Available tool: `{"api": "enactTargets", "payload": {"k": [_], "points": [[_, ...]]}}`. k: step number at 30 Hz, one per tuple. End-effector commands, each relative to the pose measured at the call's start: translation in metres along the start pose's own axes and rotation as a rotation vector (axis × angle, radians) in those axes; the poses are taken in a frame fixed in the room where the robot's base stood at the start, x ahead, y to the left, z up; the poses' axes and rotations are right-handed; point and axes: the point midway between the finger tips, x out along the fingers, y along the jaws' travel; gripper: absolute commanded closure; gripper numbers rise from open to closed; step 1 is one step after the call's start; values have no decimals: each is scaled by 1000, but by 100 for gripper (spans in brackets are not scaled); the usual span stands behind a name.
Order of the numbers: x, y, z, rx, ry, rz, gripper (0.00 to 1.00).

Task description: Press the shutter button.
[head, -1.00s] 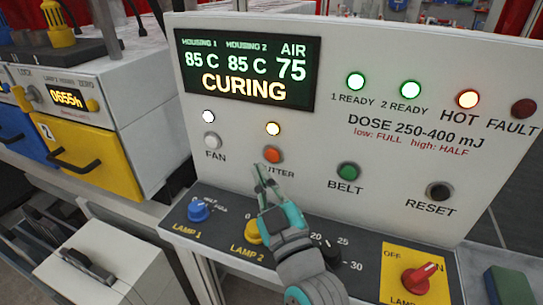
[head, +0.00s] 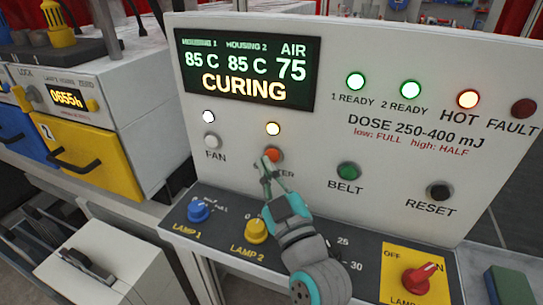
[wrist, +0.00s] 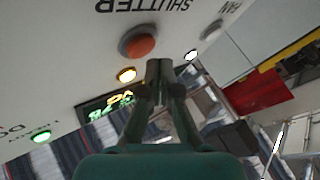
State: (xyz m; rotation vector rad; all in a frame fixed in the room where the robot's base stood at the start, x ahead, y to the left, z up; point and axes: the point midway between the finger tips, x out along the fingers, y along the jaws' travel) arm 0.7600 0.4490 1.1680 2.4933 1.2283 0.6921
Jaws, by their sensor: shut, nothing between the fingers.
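The shutter button (head: 274,154) is an orange round button in a grey ring on the white panel, under a lit amber lamp (head: 273,129). My gripper (head: 265,164) is shut and empty, its tips just below and left of the button in the head view, covering part of the SHUTTER label. In the wrist view the orange button (wrist: 139,44) lies up and left of the closed fingertips (wrist: 160,66), with a visible offset. I cannot tell how far the tips are from the panel. The display (head: 247,70) reads CURING.
The white fan button (head: 212,142) is to the left, the green belt button (head: 348,171) and black reset button (head: 439,191) to the right. Below are the blue lamp 1 knob (head: 199,210), yellow lamp 2 knob (head: 256,231) and red switch (head: 418,278).

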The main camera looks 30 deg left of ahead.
Motion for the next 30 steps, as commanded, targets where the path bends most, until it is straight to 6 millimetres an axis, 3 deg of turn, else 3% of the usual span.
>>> {"api": "enactTargets", "payload": {"k": [30], "points": [[5, 4, 3, 1, 1, 1, 100]]}}
